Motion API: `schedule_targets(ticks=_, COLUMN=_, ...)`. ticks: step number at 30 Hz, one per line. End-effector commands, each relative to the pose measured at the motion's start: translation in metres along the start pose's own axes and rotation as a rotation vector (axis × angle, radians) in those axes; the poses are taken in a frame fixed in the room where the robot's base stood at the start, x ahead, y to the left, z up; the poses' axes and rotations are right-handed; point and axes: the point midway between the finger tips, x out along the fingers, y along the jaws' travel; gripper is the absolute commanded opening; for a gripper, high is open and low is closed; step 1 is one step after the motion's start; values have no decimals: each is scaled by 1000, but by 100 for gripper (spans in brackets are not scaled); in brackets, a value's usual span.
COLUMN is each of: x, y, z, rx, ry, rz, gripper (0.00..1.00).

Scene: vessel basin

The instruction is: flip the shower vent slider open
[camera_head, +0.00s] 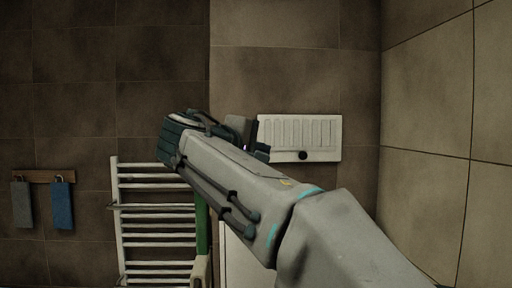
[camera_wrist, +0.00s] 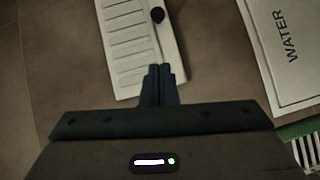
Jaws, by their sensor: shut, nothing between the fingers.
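The shower vent is a white slotted panel (camera_head: 327,137) on the tiled wall, right of my gripper in the head view. Its round black slider knob (camera_head: 303,156) sits at the panel's lower edge, right of the middle. In the wrist view the panel (camera_wrist: 122,67) appears turned, with the black knob (camera_wrist: 157,15) at its right edge near the top. My gripper (camera_wrist: 159,70) is shut and empty, its fingertips at the panel's lower right corner in the wrist view. Whether they touch the panel cannot be told.
A white panel marked WATER (camera_wrist: 292,55) is right of the vent in the wrist view. A white towel rail (camera_head: 140,211) stands at lower left in the head view. A grey towel (camera_head: 22,204) and a blue towel (camera_head: 62,205) hang further left. A tiled side wall (camera_head: 430,125) is at right.

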Motion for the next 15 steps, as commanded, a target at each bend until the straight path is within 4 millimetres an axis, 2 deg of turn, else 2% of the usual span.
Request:
schedule_targets(ticks=1, x=13, y=2, z=1, rx=-1, ry=-5, rz=-1, gripper=0)
schedule_targets(ticks=7, x=55, y=2, z=1, rx=0, ry=-4, rz=-1, gripper=0)
schedule_targets(ticks=15, x=79, y=1, z=25, rx=1, ry=-2, rz=-1, gripper=0)
